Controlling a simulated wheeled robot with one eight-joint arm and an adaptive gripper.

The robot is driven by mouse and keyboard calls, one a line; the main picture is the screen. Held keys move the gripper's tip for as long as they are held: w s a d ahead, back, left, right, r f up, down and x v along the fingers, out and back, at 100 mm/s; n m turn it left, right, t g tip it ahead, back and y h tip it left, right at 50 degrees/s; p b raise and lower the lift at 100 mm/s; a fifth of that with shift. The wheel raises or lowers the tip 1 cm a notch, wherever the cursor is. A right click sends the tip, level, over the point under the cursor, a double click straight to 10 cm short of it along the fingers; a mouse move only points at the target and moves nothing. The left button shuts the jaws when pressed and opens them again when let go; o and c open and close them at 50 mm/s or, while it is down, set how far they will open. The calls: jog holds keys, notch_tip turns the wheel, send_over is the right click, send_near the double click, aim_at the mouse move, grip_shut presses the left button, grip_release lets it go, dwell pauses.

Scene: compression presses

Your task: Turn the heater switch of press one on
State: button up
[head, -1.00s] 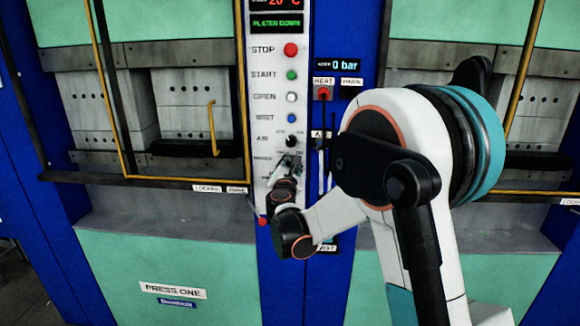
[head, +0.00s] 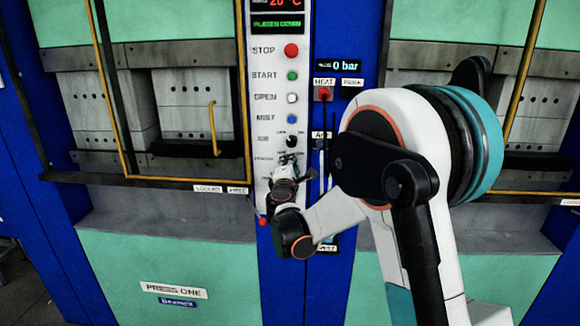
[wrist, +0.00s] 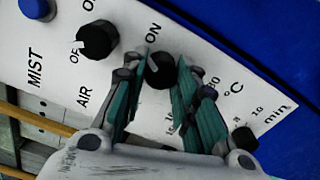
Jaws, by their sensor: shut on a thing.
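Press one's control panel (head: 260,215) is the white strip in the middle of the head view. My gripper (head: 287,159) is at the panel's lower part, just below the air knob (head: 291,142). In the wrist view my gripper (wrist: 162,68) has its two teal fingers on either side of a small round black knob (wrist: 160,71), and it is shut on this knob. An ON mark (wrist: 153,32) is printed beside the knob. In the head view my gripper hides this knob.
The air knob also shows in the wrist view (wrist: 97,41), close by. Another black knob (wrist: 245,138) is at the lower right. Stop (head: 291,50), start (head: 292,76) and other buttons are above. A red heat switch (head: 324,94) is on the blue post to the right.

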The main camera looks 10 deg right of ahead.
dwell(0.3)
jog(key=o, duration=1)
jog(key=shift+o, duration=0.2)
jog(key=shift+s, duration=0.1)
jog(key=v, duration=1.2)
